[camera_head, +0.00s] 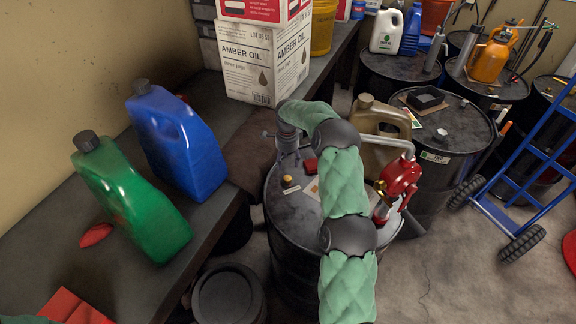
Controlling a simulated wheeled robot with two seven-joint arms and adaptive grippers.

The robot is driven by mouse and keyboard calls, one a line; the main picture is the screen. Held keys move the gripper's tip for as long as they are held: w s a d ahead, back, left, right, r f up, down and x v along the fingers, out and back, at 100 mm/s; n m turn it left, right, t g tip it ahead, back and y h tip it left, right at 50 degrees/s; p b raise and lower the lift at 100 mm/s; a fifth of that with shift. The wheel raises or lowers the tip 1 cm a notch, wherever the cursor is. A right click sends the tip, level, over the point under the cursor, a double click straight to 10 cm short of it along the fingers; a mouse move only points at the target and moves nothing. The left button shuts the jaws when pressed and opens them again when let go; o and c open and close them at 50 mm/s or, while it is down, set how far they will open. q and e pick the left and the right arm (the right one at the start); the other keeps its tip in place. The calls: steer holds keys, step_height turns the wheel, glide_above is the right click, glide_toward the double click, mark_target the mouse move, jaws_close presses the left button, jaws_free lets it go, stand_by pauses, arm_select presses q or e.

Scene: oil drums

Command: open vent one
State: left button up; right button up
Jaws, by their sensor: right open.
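A black oil drum (290,222) stands in the middle, below the bench edge. A small brass-coloured cap (287,181) sits on its lid near the left rim; I cannot tell for sure whether it is vent one. My right gripper (284,150), grey, is open above the far left part of this lid, beyond the cap and apart from it. Its fingers are small and partly blurred into the dark background. My green-sleeved right arm crosses the drum and hides much of the lid. A red pump or tap (398,180) is on the drum's right side. My left gripper is out of view.
A bench (125,285) on the left holds a green jug (130,205), a blue jug (178,140) and Amber Oil boxes (262,65). A tan jug (380,120) stands behind my arm. More drums (450,125) and a blue hand truck (530,190) are right. Floor is clear lower right.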

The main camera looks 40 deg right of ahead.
mark_target(288, 178)
steer(key=f, duration=1)
steer(key=shift+w+d+f, duration=0.2)
steer(key=shift+d+f, duration=0.05)
steer(key=c, duration=1.2)
